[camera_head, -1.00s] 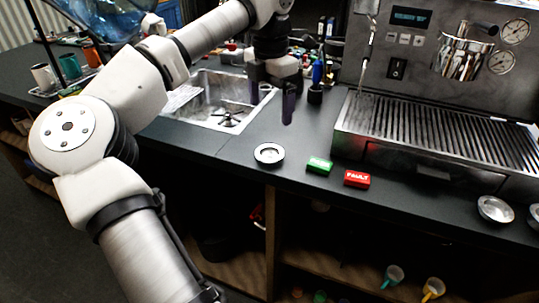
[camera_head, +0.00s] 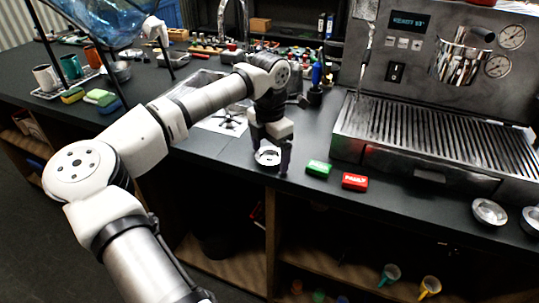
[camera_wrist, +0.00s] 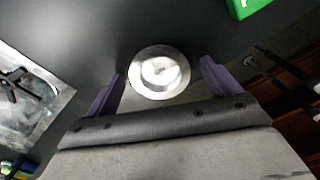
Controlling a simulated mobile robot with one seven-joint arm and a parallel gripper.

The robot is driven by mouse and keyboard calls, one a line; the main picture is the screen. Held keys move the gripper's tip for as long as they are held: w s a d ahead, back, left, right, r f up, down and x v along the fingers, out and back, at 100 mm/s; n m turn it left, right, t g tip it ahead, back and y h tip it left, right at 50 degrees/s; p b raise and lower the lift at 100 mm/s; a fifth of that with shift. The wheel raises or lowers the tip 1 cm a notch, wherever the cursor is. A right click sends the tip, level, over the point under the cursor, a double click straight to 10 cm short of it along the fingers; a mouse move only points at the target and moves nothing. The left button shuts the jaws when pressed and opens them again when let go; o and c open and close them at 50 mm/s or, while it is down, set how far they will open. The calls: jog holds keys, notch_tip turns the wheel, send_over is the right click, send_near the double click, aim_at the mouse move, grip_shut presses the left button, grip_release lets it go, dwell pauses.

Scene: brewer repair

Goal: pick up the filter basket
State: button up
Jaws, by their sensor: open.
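A small round silver metal dish, which looks like the filter basket (camera_head: 267,157), sits on the dark counter near its front edge. It also shows in the wrist view (camera_wrist: 159,72), with a wide bright rim and a shallow centre. My gripper (camera_head: 271,160) points down over it, with its fingers open on either side. In the wrist view my gripper (camera_wrist: 162,68) has its purple fingertips left and right of the rim, with gaps visible; I cannot tell their exact height. The fingers partly hide the dish in the head view.
A green block (camera_head: 319,168) and a red block (camera_head: 355,181) lie just right of the dish. The espresso machine (camera_head: 430,125) stands further right, with another round metal dish (camera_head: 489,212) in front. The counter's front edge is close.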

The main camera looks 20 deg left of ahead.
jog(key=c, duration=1)
jog(key=shift+c, duration=0.2)
